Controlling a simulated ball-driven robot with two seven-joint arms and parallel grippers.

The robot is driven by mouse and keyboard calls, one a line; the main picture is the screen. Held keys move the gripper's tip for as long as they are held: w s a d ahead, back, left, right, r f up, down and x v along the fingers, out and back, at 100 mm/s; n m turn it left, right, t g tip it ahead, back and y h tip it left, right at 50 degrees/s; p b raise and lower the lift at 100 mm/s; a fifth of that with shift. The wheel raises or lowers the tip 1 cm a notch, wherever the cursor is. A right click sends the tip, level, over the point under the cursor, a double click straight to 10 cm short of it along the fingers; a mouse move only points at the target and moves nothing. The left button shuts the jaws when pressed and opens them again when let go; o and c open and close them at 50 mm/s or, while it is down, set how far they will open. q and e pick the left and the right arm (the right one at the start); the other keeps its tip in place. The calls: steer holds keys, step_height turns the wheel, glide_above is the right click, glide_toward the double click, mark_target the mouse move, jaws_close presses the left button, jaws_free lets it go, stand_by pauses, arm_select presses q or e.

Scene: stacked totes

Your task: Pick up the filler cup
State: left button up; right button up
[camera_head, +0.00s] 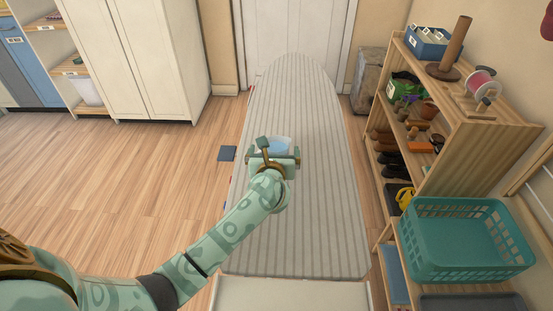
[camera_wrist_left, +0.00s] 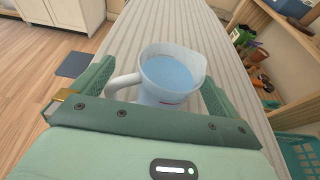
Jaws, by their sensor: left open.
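The filler cup (camera_wrist_left: 171,75) is a translucent measuring cup with a handle and pale blue liquid inside. It stands upright on the striped ironing board (camera_head: 295,215). In the head view only the upper part of the cup (camera_head: 275,144) shows beyond my left gripper (camera_head: 274,154). In the left wrist view the cup is between the two green fingers of my left gripper (camera_wrist_left: 160,88), with its handle toward the left finger. The fingers are open, with a gap visible on the right side. The cup's lower part is hidden behind the gripper body. My right gripper is not seen.
A wooden shelf (camera_head: 470,125) with shoes, pots and a spool stands to the right, with a teal basket (camera_head: 465,240) in front. A white cabinet (camera_head: 150,60) stands at the back left. The board around the cup looks clear. A dark flat square (camera_head: 227,153) lies left of the board.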

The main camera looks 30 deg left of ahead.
arm_select(q)
steer(key=shift+w+r, duration=0.1)
steer(key=c, duration=1)
steer(key=shift+c, duration=0.2)
